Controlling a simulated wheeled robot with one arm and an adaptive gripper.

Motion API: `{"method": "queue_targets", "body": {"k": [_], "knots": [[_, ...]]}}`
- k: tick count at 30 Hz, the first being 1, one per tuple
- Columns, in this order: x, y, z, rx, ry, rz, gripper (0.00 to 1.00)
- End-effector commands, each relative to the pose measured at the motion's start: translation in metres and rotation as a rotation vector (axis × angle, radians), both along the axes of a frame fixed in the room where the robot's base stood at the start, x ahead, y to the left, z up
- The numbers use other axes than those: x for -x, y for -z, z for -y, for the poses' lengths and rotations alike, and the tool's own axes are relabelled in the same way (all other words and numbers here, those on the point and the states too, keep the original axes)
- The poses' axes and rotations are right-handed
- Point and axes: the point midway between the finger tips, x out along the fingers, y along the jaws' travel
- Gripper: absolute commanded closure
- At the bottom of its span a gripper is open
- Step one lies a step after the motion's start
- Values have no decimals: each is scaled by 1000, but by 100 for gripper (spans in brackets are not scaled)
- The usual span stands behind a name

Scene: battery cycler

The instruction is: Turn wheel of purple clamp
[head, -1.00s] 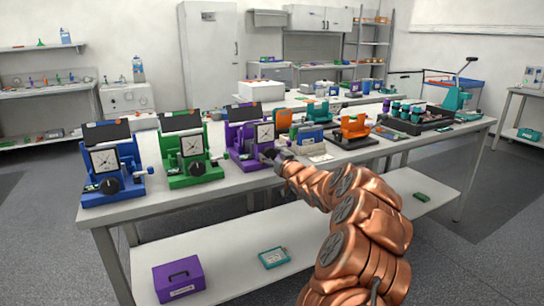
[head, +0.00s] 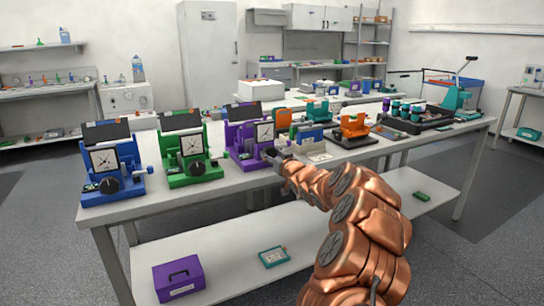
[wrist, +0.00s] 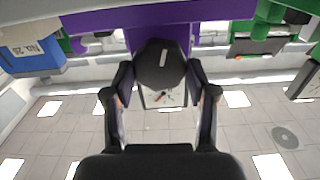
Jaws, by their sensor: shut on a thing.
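The purple clamp (head: 239,136) stands on the table's front part, right of the green clamp. It has a dial gauge on its face and a dark panel on top; its purple frame shows in the wrist view (wrist: 150,17). Its black wheel (wrist: 160,66) sits between the fingers of my gripper (wrist: 160,88) in the wrist view, with a light mark on the wheel's face. The fingers are shut on the wheel from both sides. In the head view my gripper (head: 274,155) reaches the clamp's front right, and the wheel is mostly hidden there.
A green clamp (head: 188,148) and a blue clamp (head: 110,170) stand to the left. A blue-and-grey device and an orange holder (head: 354,128) stand to the right. The table (head: 300,165) has a lower shelf with a purple box (head: 178,278).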

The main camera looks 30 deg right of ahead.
Motion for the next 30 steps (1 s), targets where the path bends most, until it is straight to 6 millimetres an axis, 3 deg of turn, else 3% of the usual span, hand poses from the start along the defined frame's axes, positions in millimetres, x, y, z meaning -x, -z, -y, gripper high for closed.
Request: {"method": "queue_targets", "body": {"k": [8, 30], "knots": [[0, 3, 1, 79, -1, -8, 78], [0, 1, -1, 546, -1, -45, 78]]}}
